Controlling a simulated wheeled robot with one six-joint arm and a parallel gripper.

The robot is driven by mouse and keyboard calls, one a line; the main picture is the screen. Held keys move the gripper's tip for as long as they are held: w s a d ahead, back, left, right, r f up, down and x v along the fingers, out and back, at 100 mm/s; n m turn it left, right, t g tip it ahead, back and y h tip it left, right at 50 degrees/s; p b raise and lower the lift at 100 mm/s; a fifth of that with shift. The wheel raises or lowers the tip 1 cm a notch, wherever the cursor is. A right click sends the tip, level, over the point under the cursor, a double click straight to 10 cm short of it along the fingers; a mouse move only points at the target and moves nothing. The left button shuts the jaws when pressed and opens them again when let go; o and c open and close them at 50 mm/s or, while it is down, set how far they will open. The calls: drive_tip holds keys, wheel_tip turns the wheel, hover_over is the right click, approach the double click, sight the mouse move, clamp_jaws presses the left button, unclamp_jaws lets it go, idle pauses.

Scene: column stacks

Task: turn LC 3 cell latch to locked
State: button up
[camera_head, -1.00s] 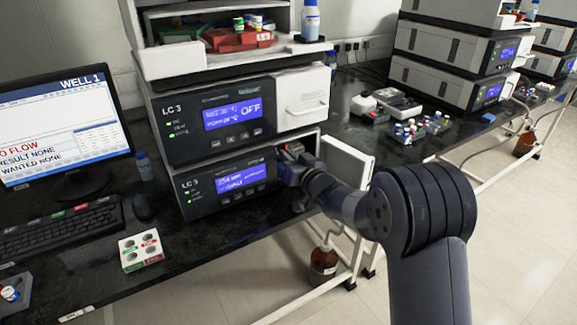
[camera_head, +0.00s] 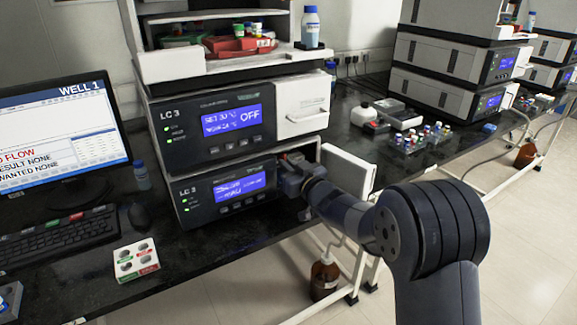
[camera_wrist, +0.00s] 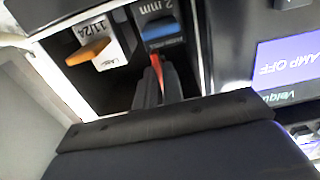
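The lower LC 3 unit (camera_head: 228,187) stands under another LC 3 module, with its compartment open at the right. My gripper (camera_head: 292,170) reaches into that compartment. In the wrist view a thin red lever, seemingly the cell latch (camera_wrist: 157,66), sits between the fingertips of my gripper (camera_wrist: 160,84). The two dark fingers are close together on either side of it. Behind is a dark cell marked 2 mm (camera_wrist: 155,12) with a blue tab (camera_wrist: 158,30). Left of it is a white label reading 11/24 (camera_wrist: 92,30) with an orange tab (camera_wrist: 88,52). The latch's lower end is hidden by the fingers.
An open white door (camera_head: 347,172) stands right of the compartment, close to my arm. A monitor (camera_head: 60,130) and a vial block (camera_head: 136,259) are at left.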

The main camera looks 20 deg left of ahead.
drive_tip(key=o, duration=0.4)
drive_tip(key=shift+o, duration=0.2)
drive_tip(key=v, duration=1)
drive_tip(key=shift+s+d, duration=0.25)
drive_tip(key=shift+s, duration=0.05)
drive_tip(key=x, duration=1.1)
drive_tip(key=shift+d, duration=0.1)
drive_tip(key=shift+d, duration=0.15)
